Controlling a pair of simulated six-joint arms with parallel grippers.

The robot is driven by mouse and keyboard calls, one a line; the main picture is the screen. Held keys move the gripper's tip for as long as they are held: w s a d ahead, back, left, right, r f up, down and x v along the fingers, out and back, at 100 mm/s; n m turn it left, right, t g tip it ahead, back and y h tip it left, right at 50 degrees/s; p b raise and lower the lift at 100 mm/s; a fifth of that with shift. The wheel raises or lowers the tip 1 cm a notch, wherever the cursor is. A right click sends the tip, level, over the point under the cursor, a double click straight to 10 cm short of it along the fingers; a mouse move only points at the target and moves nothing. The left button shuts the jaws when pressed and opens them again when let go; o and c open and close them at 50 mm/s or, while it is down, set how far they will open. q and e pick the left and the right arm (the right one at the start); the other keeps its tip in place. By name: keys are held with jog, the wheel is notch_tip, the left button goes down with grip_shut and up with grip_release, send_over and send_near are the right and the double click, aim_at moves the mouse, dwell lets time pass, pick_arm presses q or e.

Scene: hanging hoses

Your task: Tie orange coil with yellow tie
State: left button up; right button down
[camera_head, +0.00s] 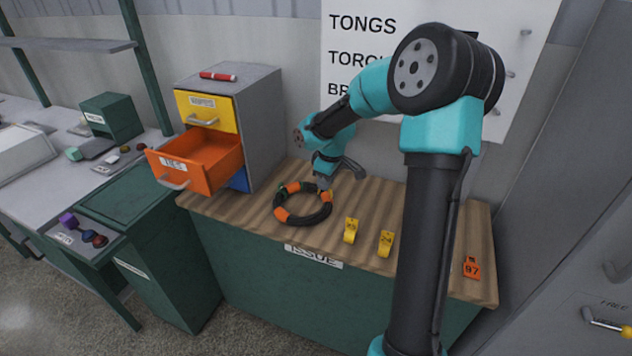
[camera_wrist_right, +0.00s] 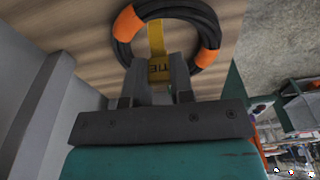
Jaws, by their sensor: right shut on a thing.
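The coil (camera_head: 303,221) is a black ring of hose with orange bands, lying flat on the wooden bench. It also shows at the top of the right wrist view (camera_wrist_right: 207,35). My right gripper (camera_head: 324,185) is at the coil's far right side. In the right wrist view the gripper (camera_wrist_right: 159,75) is shut on a yellow tie (camera_wrist_right: 156,38) marked "TIE". The tie's strip reaches across the coil's open middle. I cannot tell whether it passes around the hose. The fingers hide the near part of the ring. My left gripper is out of view.
Two yellow tags (camera_head: 351,230) (camera_head: 386,243) and an orange tag (camera_head: 472,267) marked 97 lie on the bench (camera_head: 420,255) to the right. A grey cabinet (camera_head: 263,125) stands at its left, with an orange drawer (camera_head: 200,158) pulled open. A red marker (camera_head: 218,76) lies on top.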

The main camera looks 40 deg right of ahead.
aim_at(324, 206)
jog(key=shift+s+f, duration=0.1)
dwell(0.4)
jog(key=shift+f, duration=1.8)
jog(key=shift+f, duration=1.9)
dwell(1.1)
jog(key=c, duration=0.9)
grip_release()
jog(key=shift+r, duration=0.1)
notch_tip(324, 206, up, 17)
jog(key=s, duration=0.2)
jog(key=shift+d, duration=0.35)
